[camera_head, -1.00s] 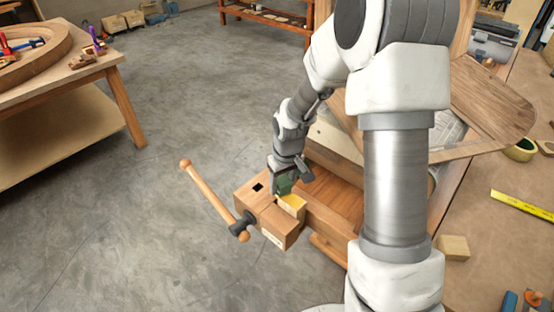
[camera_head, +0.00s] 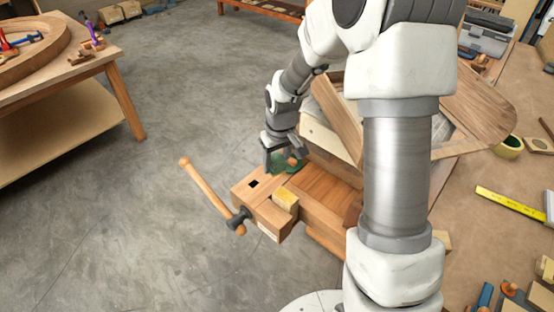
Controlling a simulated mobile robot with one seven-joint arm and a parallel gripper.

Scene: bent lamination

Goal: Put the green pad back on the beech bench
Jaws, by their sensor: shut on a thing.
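The green pad (camera_head: 288,167) is in my gripper (camera_head: 281,158), which is shut on it. A small orange-brown bit shows beside the green, between the fingers. The pad is at the left end of the beech bench (camera_head: 325,187), behind the vise. I cannot tell whether it touches the wood or hangs just above it. The bench has a wooden vise jaw (camera_head: 258,187) with a dark square hole. My arm hides part of the bench's right side.
A yellow-topped block (camera_head: 285,199) sits by the vise jaw. The long vise handle (camera_head: 207,189) sticks out to the left. A brown worktop (camera_head: 500,165) with tape and a yellow rule lies right. Open floor is at left.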

